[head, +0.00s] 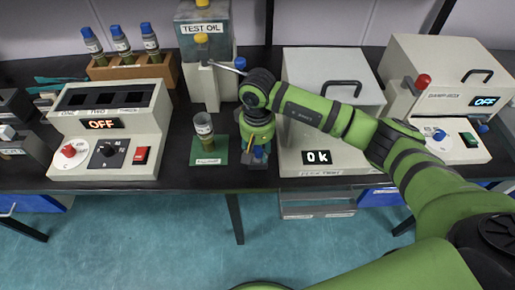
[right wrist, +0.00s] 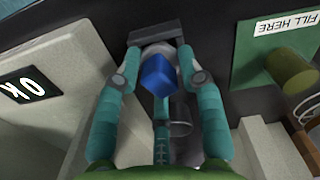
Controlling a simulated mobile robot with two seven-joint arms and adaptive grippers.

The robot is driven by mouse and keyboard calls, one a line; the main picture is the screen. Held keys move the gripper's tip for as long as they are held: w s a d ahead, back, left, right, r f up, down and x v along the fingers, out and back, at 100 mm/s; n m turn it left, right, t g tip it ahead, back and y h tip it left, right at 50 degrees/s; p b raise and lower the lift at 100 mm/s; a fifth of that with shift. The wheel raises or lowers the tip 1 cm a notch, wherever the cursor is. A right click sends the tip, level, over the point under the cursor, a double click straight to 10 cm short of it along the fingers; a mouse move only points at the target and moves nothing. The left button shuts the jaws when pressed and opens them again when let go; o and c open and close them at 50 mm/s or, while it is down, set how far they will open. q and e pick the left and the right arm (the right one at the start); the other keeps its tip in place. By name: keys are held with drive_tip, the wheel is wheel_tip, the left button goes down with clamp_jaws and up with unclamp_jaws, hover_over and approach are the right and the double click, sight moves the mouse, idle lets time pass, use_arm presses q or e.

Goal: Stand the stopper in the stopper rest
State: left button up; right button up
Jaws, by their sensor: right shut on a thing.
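My right gripper (head: 258,158) points down at the bench between the green fill mat and the middle machine. It is shut on the stopper, whose blue top (right wrist: 157,75) shows between the teal fingers in the right wrist view. A grey round part shows just behind the blue top, and a dark bar lies across the fingertips. The stopper is mostly hidden by the gripper in the head view. I cannot make out the stopper rest clearly; the gripper covers the spot beneath it. My left gripper is not in view.
A vial (head: 204,130) of brownish liquid stands on the green mat (head: 222,143), left of the gripper. The test oil dispenser (head: 205,75) stands behind. The middle machine (head: 335,75) is close on the right. A wooden rack (head: 165,70) of blue-capped vials stands at the back left.

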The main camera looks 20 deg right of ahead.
drive_tip(key=shift+f, duration=0.15)
drive_tip(key=o, duration=1)
